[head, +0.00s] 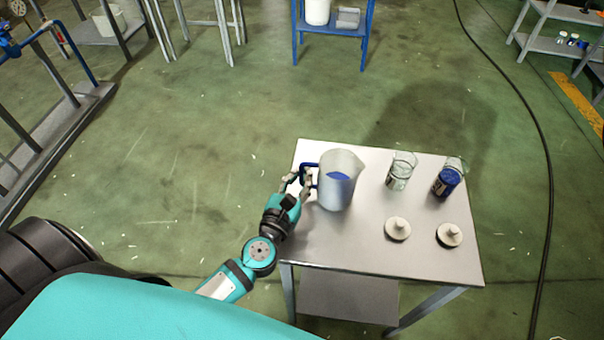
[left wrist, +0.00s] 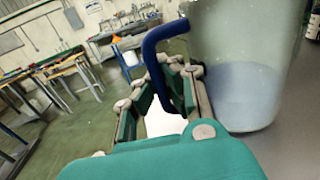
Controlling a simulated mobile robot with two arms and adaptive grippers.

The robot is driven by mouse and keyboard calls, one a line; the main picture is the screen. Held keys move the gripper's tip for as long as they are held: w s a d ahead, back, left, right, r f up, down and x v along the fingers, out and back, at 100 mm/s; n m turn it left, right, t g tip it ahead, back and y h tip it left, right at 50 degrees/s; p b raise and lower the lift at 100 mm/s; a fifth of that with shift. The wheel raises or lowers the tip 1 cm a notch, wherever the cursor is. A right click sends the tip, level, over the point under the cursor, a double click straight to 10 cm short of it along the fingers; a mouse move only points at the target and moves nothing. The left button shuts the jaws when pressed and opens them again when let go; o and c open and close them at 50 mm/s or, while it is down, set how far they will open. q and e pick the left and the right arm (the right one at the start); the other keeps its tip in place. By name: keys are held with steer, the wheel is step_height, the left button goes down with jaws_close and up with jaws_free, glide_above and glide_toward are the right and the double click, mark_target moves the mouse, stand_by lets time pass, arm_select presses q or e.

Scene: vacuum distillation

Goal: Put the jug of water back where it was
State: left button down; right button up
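The jug (head: 338,180) is a translucent pitcher with blue-looking water in it and a blue handle (head: 311,175). It is upright at the left part of the small white-topped table (head: 370,255). I cannot tell whether its base touches the top. My left gripper (head: 299,179) reaches in from the left at the handle. In the left wrist view, the fingers (left wrist: 178,82) lie on both sides of the blue handle (left wrist: 157,40) and look closed on it. The jug's clear wall (left wrist: 235,60) fills the right of that view. My right gripper is not in view.
On the same table are a glass beaker (head: 400,172), a blue-filled container (head: 446,182) and two pale lids or stoppers (head: 398,229) (head: 450,235). A blue stand (head: 333,27) is at the back. A black cable (head: 545,160) runs along the floor at right. Open floor lies left of the table.

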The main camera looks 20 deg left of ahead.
arm_select(q)
steer(key=shift+f, duration=0.2)
steer(key=c, duration=1.5)
jaws_free()
steer(key=shift+r, duration=0.1)
steer(key=shift+r, duration=0.25)
steer(key=s+b, duration=0.1)
steer(key=s, duration=0.2)
steer(key=s+b, duration=0.1)
steer(key=s, duration=0.3)
steer(key=s+b, duration=0.1)
steer(key=s, duration=0.3)
steer(key=shift+d+f+b, duration=0.3)
steer(key=shift+f+b, duration=0.05)
steer(key=shift+s+r, duration=0.2)
steer(key=shift+s, duration=0.35)
